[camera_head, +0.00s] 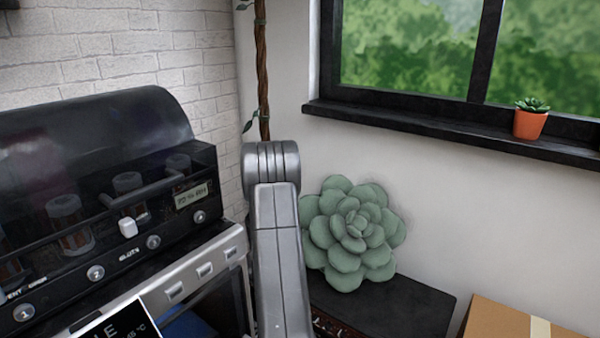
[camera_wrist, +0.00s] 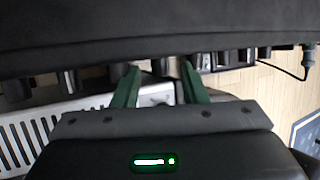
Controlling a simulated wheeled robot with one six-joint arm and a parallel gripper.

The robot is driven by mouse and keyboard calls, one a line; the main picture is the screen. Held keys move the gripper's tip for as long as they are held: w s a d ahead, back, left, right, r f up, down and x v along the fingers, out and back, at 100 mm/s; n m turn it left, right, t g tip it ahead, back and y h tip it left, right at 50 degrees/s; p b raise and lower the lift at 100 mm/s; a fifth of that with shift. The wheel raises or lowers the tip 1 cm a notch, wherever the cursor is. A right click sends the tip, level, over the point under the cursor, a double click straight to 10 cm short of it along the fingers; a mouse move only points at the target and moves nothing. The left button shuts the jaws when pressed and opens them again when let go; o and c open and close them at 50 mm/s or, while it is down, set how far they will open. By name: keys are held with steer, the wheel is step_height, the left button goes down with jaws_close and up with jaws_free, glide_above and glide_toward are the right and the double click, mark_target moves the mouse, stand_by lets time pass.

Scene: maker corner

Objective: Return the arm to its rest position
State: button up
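My gripper (camera_wrist: 158,76) shows in the wrist view. Its two green fingers stand apart with nothing held between them. Beyond the fingertips is the dark front of a machine (camera_wrist: 150,28) with a row of knobs. I cannot tell whether the fingertips touch it. In the head view my grey arm rises in the middle of the picture, in front of the plant and the machine's right side. My gripper does not show there.
A black and silver machine (camera_head: 95,125) with knobs stands at left. A green succulent-shaped object (camera_head: 350,230) sits on a dark surface (camera_head: 400,305) to the right of my arm. A cardboard box (camera_head: 505,322) is at lower right. An orange pot (camera_head: 529,124) stands on the windowsill (camera_head: 420,122).

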steer(key=s+a+r+t+y+p, duration=0.1)
steer(key=a+r+p, duration=0.1)
steer(key=r, duration=0.5)
steer(key=s+a+r+y+p, duration=0.1)
steer(key=s+a+r, duration=0.15)
steer(key=r, duration=0.35)
steer(key=w+d+f+n+g+h+p, duration=0.1)
steer(key=w+d+f+g+h+p, duration=0.1)
steer(key=w+d+f+h+p, duration=0.1)
steer(key=shift+w+d+f+h+p, duration=0.3)
steer(key=shift+d+f+h+p, duration=0.2)
steer(key=shift+f+p, duration=0.9)
steer(key=shift+d, duration=0.1)
